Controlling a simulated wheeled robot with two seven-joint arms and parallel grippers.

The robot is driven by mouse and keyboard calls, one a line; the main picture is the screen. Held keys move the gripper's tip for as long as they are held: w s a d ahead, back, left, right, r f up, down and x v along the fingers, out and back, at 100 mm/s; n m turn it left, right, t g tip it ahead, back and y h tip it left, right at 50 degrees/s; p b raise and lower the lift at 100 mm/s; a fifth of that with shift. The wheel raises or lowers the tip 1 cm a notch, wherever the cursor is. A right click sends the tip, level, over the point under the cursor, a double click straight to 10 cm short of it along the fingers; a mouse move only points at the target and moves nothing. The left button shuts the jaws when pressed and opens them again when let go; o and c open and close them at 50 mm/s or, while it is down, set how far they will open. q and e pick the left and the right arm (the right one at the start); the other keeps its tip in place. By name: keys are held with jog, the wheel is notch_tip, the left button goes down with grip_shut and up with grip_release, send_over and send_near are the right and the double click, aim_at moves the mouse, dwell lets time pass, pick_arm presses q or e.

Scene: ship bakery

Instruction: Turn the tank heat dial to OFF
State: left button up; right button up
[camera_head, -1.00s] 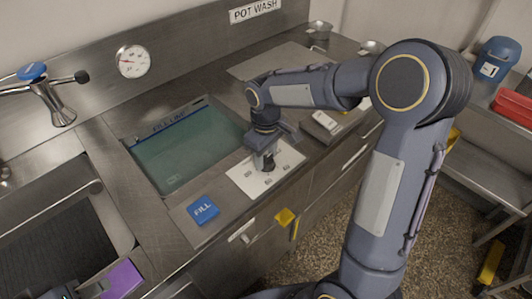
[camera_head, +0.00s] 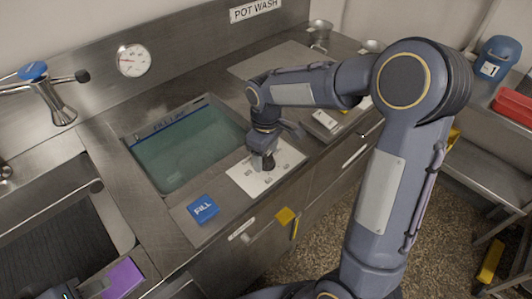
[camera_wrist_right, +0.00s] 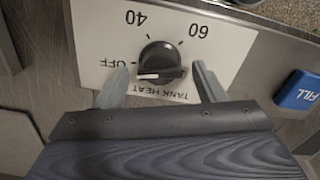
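The tank heat dial is a black round knob (camera_wrist_right: 163,62) with a white pointer mark, on a white plate (camera_wrist_right: 95,25) printed OFF, 40, 60 and TANK HEAT. In the right wrist view the pointer lies to the left, close to the OFF mark. My right gripper (camera_wrist_right: 161,70) is open, one finger on each side of the knob, with a gap showing on both sides. In the head view this gripper (camera_head: 264,161) hangs over the plate and hides the knob. My left gripper (camera_head: 88,287) is only partly in view at the bottom left, beside a purple block.
A blue FILL button (camera_head: 203,208) sits left of the dial plate (camera_head: 250,182). Behind it is a water-filled tank (camera_head: 185,150). A yellow handle (camera_head: 285,216) sticks out from the counter front. A tap (camera_head: 50,95) and sink are at left.

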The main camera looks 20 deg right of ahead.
aim_at(267, 157)
notch_tip(267, 157, up, 8)
jog(key=shift+f, duration=0.1)
dwell(0.6)
jog(key=shift+s, duration=0.1)
jog(key=s+m+t+y, duration=0.3)
jog(key=s+m+t, duration=0.2)
jog(key=s, duration=1.6)
jog(key=a+m, duration=0.1)
jog(key=m, duration=0.2)
jog(key=shift+s+m+t+y, duration=0.3)
jog(key=shift+s+m+y, duration=0.1)
